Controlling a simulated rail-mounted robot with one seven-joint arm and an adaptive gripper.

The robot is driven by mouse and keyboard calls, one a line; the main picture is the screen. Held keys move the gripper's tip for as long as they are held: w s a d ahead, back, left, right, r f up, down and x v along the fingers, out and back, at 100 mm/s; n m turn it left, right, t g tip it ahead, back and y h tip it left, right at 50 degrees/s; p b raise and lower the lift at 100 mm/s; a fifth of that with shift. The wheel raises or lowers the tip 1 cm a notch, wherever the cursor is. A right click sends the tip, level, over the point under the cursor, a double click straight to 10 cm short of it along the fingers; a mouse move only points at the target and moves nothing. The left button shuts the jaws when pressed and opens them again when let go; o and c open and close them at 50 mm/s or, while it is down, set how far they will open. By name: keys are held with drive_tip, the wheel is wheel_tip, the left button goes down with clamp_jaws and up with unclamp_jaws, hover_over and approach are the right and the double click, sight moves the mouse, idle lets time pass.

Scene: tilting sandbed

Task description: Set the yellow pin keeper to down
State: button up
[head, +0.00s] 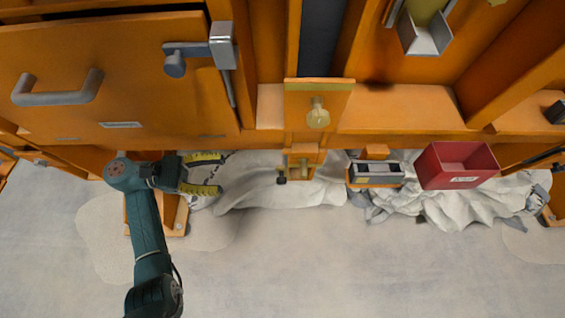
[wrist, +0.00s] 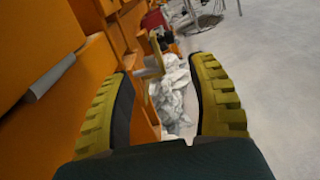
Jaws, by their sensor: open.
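A pale yellow knob (head: 318,115) sticks out from an orange plate (head: 296,101) with a yellow upper edge, near the middle of the head view. A smaller yellow piece (head: 303,168) shows on the orange block just below it. I cannot tell for sure which of these is the pin keeper, nor how it is set. My gripper (head: 217,174) is open and empty, to the left of and lower than the knob, with its yellow fingers pointing right. In the wrist view, my gripper (wrist: 162,68) frames a tan plate (wrist: 151,65) beyond the fingertips, apart from them.
An orange door with a grey handle (head: 58,90) and a grey latch (head: 222,46) fills the upper left. A red bin (head: 457,165) and a grey-topped box (head: 376,173) stand to the right. White crumpled cloth (head: 275,191) lies below; the grey floor (head: 330,265) is clear.

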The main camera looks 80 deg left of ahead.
sight(281, 175)
drive_tip(key=x, duration=0.9)
drive_tip(key=b+x, duration=0.1)
drive_tip(key=x, duration=0.4)
drive_tip(key=shift+d+f, duration=0.25)
drive_tip(key=shift+d, duration=0.2)
drive_tip(key=shift+w+r, duration=0.1)
drive_tip(key=shift+w, duration=0.3)
drive_tip(key=shift+a+r, duration=0.1)
drive_tip(key=shift+a, duration=0.05)
drive_tip(key=c, duration=0.8)
clamp_jaws()
